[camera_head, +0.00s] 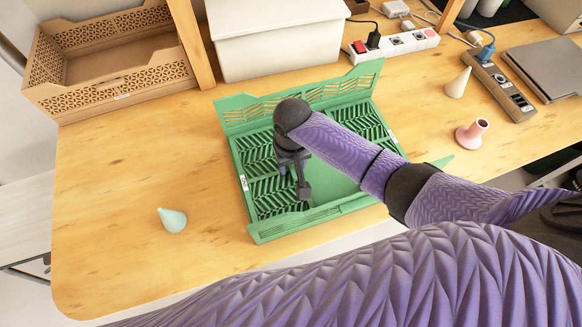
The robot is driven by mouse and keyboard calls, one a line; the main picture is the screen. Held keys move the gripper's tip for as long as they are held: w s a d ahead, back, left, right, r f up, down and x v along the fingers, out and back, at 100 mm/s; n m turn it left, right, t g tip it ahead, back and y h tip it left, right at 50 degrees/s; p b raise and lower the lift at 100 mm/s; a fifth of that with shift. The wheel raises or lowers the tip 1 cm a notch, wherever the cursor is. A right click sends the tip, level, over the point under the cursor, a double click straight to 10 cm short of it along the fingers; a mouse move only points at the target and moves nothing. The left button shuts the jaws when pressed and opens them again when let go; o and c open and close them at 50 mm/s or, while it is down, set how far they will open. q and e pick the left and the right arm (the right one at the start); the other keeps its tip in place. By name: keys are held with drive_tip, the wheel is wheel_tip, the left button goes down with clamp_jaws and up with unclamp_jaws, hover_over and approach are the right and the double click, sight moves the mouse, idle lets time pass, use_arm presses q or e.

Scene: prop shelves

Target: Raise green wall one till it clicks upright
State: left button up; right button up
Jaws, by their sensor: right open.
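The green folding crate (238,177) sits on the wooden table. Its far long wall (240,108) stands up along the back edge, and a near wall (262,236) runs along the front edge. Chevron-slotted panels (262,160) lie flat inside at the left and right; which one is green wall one I cannot tell. My right gripper (304,192) reaches in from the right and points down over the left inner panel. It is open, with nothing visible between its fingers; contact with the panel cannot be made out. My arm hides part of the crate's middle. My left gripper is not in view.
A brown open crate (175,72) stands at the back left and a white bin (280,50) behind the green crate. A power strip (412,42), a pink holder (470,134) and a cream cone (458,84) are at the right.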

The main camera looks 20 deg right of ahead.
drive_tip(key=shift+f, duration=0.6)
clamp_jaws()
drive_tip(key=shift+r, duration=0.1)
idle(0.9)
